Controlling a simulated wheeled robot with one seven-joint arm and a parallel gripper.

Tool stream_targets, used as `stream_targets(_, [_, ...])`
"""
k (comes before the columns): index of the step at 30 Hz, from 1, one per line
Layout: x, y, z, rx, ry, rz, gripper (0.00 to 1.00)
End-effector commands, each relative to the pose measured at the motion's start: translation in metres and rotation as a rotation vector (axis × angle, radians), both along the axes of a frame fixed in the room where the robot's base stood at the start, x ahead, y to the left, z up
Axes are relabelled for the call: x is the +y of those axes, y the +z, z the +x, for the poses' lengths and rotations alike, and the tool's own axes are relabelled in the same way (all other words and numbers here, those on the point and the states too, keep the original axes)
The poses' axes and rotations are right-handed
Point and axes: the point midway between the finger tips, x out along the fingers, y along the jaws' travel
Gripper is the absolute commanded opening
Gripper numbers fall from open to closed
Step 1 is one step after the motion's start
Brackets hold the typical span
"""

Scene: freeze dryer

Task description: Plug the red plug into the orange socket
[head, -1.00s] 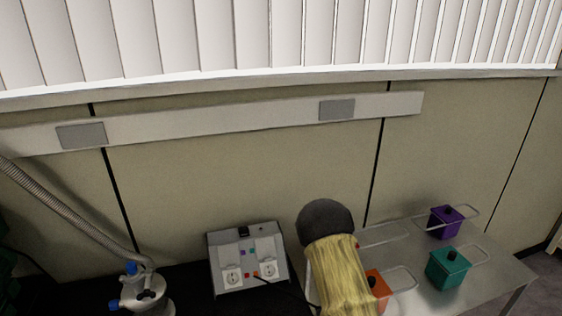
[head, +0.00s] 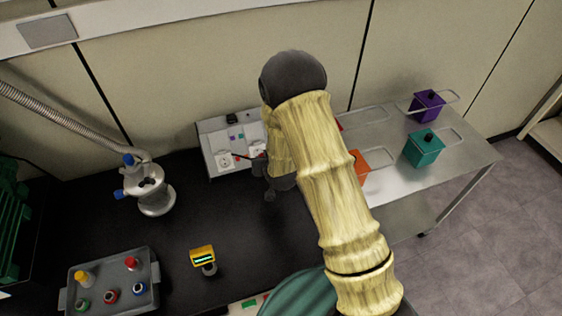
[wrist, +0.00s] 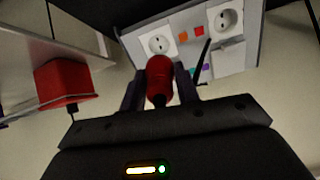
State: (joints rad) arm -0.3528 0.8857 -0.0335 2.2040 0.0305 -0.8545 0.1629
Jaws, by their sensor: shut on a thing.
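My gripper (wrist: 160,92) is shut on the red plug (wrist: 158,80), with a dark finger on each side. The plug points at the grey socket panel. A white round socket (wrist: 158,44) with an orange square (wrist: 183,37) beside it lies just beyond the plug's tip; I cannot tell whether they touch. A second white socket (wrist: 226,20) has a red square (wrist: 198,31) beside it. In the head view the panel (head: 215,126) stands at the back of the black bench, and my arm and gripper (head: 268,172) hide part of it.
A thin dark rod or cable (wrist: 202,60) crosses the panel. A red box (wrist: 62,82) is at left in the wrist view. Orange (head: 361,165), teal (head: 424,149) and purple (head: 428,104) boxes stand on the metal table. A glass flask (head: 150,188) and grey tray (head: 112,262) stand on the bench.

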Motion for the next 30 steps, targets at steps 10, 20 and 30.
stream_targets(10, [0.0, -0.001, 0.001, 0.0, -0.001, -0.001, 0.09])
stream_targets(20, [0.003, -0.014, 0.015, 0.0, -0.001, -0.002, 0.09])
stream_targets(30, [0.009, -0.031, 0.035, -0.001, -0.001, -0.002, 0.09])
